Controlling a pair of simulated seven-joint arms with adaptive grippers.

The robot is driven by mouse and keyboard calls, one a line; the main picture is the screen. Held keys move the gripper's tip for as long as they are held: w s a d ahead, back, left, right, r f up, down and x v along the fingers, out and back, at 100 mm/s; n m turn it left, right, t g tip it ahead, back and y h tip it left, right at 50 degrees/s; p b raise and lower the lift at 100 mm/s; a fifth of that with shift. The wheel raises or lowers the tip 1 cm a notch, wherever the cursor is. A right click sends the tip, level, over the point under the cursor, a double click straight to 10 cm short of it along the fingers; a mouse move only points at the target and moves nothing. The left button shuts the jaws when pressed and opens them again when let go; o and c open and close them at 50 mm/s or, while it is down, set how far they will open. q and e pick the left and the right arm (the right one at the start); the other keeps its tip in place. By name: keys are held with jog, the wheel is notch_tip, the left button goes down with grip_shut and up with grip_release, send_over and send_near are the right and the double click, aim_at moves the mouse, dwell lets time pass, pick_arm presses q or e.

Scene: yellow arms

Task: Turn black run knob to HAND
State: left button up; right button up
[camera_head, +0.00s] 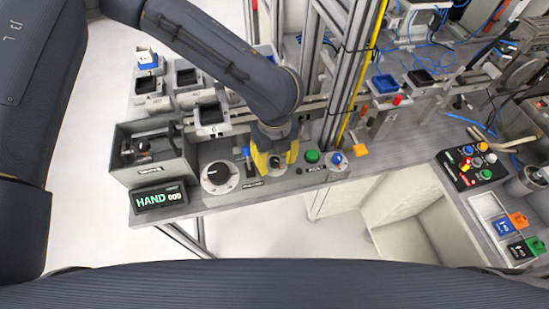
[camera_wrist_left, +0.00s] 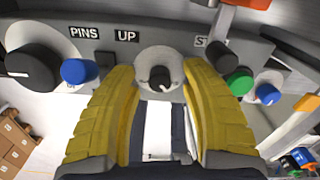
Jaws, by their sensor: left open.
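A small black knob (camera_wrist_left: 160,78) on a round silver plate (camera_wrist_left: 158,60) sits on the grey panel. It also shows in the head view (camera_head: 276,163), partly hidden by the gripper. I cannot read a label that names it as the run knob. My left gripper (camera_head: 275,152) is over it. In the left wrist view the yellow fingers (camera_wrist_left: 161,85) are open, one on each side of the knob, with gaps between them and it. The display (camera_head: 160,197) on the bench front reads HAND in green beside white digits. My right gripper is out of view.
A large black dial (camera_head: 217,177) and a blue knob (camera_wrist_left: 78,70) lie left of the fingers. A green button (camera_head: 312,156) and another blue knob (camera_head: 337,159) lie right. A metal post (camera_head: 345,75) stands close behind. A grey box (camera_head: 150,150) stands left.

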aim_at(275, 160)
pick_arm(q)
notch_tip(275, 160, up, 12)
dwell(0.7)
dwell(0.4)
